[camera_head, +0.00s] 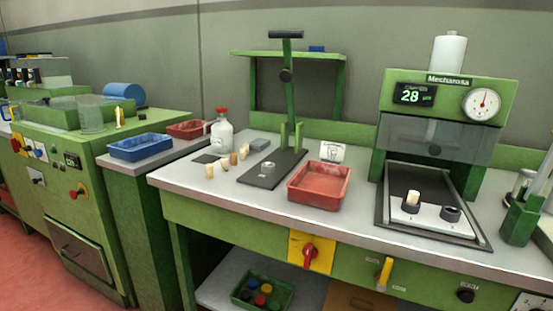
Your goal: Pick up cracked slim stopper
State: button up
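Several small cork stoppers stand on the bench at the left: a pale one (210,171), a browner one (225,163), a small darker one (234,158) and another pale one (244,151). They are near a dark base plate that carries a tall lever press (289,95). Another pale stopper (412,198) stands in a dark holder on the white plate of the testing machine at the right. At this distance I cannot tell which stopper is slim or cracked. My gripper is not in the picture.
A red tray (319,201) stands mid-bench. A white bottle with a red cap (221,131) is behind the stoppers. A blue tray (140,154) and a smaller red tray (187,129) are further left. The testing machine (448,92) stands right. Red floor shows at lower left.

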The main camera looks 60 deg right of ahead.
aim_at(224, 161)
jog(key=z, duration=1.2)
